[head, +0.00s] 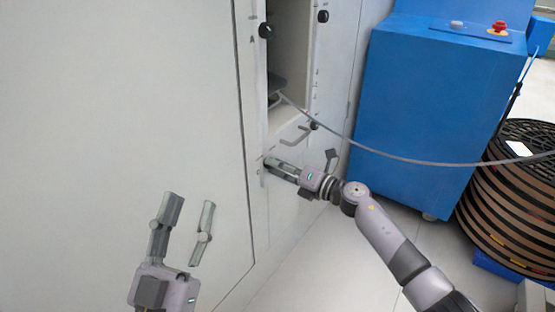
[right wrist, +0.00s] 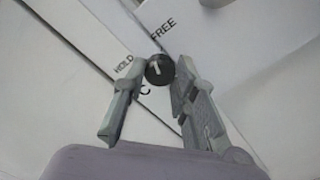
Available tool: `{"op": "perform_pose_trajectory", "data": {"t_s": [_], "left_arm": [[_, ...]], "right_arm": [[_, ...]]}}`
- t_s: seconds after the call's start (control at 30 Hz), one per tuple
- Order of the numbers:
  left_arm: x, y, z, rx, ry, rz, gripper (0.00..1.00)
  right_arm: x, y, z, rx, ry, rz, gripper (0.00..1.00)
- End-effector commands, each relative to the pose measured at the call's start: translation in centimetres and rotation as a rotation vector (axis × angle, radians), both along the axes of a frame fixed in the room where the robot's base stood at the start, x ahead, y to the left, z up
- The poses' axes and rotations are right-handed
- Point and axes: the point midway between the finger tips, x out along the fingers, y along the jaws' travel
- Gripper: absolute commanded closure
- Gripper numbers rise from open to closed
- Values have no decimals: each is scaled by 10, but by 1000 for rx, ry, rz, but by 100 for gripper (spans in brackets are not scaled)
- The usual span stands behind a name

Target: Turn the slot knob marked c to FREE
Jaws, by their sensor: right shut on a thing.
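The slot knob marked c (right wrist: 159,70) is a round black knob with a white mark, in the right wrist view. The word HOLD is printed to its left, FREE above it and the letter C below it. The white mark points up and left, roughly between the two words; its exact setting is hard to tell. My right gripper (right wrist: 156,77) is shut on the knob, one finger on each side. In the head view my right gripper (head: 268,165) reaches the panel's lower left edge and mostly hides the knob. My left gripper (head: 189,204) is open and empty before the cabinet.
The pale cabinet (head: 130,90) has a tall open slot with another black knob marked A (head: 265,30) and one at top right (head: 323,16). A grey cable (head: 400,159) runs right from the slot. A blue cabinet (head: 430,100) and stacked reels (head: 510,200) stand at right.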

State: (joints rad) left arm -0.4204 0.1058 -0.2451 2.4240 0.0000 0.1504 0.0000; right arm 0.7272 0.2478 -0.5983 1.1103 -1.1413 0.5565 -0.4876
Motion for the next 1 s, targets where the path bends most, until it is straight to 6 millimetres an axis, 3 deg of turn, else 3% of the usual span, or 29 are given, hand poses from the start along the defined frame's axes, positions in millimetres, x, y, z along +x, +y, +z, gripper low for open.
{"op": "perform_pose_trajectory", "data": {"t_s": [0.2, 0.5, 0.73, 1.0], "left_arm": [[24, 3, -58, 99, 359, 21, 60], [18, 15, -133, 201, 753, 44, 60], [3, 23, -167, 244, 936, 54, 60], [-5, 27, -181, 262, 1015, 57, 60]], "right_arm": [[1, -1, 3, 84, 117, -4, 100], [1, -1, 2, 183, 253, -3, 100], [1, -1, 1, 231, 316, -3, 100], [1, -1, 0, 252, 345, -3, 100]]}}
